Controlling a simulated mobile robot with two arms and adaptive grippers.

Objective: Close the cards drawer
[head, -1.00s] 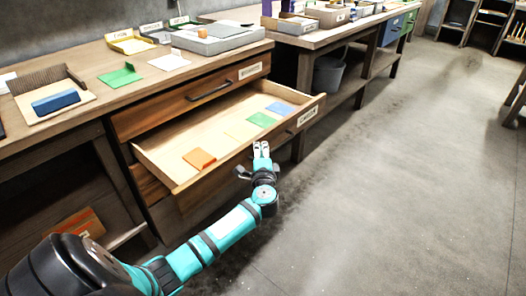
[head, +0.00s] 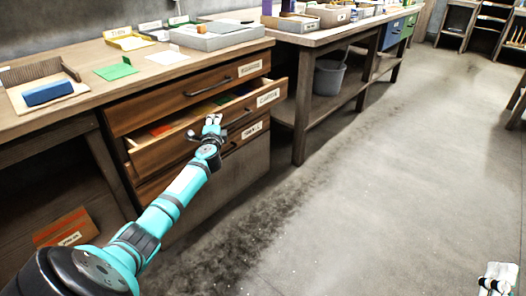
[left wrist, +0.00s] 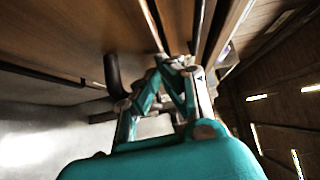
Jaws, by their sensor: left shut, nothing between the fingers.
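The middle wooden drawer (head: 160,154), with a white label (head: 268,97) too small to read for sure, stands partly out of the cabinet. Through its narrow gap I see an orange card (head: 160,129) and a bit of green (head: 222,99); the rest of the inside is hidden. My left gripper (head: 213,119) is shut and empty at the drawer's front near its handle; I cannot tell whether it touches. It also shows in the left wrist view (left wrist: 178,64), close to wooden surfaces. My right gripper (head: 497,276) shows only in part at the lower right corner, away from the drawer.
An upper drawer (head: 150,108) is shut above, and a lower labelled drawer (head: 252,131) sits below. The tabletop holds a blue block (head: 48,92), a green card (head: 116,71) and a grey tray (head: 222,36). A grey bin (head: 329,77) stands at right. The floor is clear.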

